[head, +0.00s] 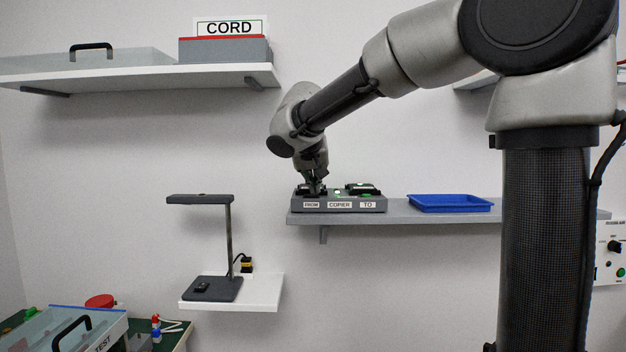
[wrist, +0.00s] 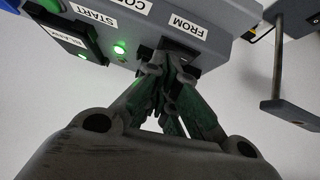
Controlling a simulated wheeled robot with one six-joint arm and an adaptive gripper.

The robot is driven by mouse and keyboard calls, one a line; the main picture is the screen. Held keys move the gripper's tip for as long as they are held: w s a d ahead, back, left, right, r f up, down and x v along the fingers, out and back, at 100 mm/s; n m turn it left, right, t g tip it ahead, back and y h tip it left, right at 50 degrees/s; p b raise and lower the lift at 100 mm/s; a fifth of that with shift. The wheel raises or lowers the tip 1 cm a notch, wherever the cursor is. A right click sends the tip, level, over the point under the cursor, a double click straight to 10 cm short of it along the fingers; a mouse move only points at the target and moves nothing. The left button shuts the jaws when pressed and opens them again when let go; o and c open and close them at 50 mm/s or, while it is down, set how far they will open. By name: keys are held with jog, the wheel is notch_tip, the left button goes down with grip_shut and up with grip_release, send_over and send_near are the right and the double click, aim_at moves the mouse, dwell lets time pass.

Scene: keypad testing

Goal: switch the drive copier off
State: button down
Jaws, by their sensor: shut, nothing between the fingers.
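The drive copier (head: 340,204) is a grey box with FROM, COPIER and TO labels, on a grey wall shelf. In the wrist view the copier (wrist: 205,20) appears turned over, with a lit green round button or light (wrist: 119,48) by the START label. A black drive (wrist: 75,42) with a small green light sits in the slot on the TO side. My gripper (head: 313,188) is over the FROM end. In the wrist view my gripper (wrist: 165,62) is shut and empty, its tips at a dark part beside the FROM label; contact is unclear. They partly hide that part.
A blue tray (head: 450,203) stands right of the copier on the same shelf (head: 400,217). A desk lamp (head: 215,290) stands on a lower white shelf to the left. A wall panel (head: 611,250) with a knob and green button is at the far right.

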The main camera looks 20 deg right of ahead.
jog(key=shift+d+f, duration=0.1)
jog(key=shift+f, duration=0.2)
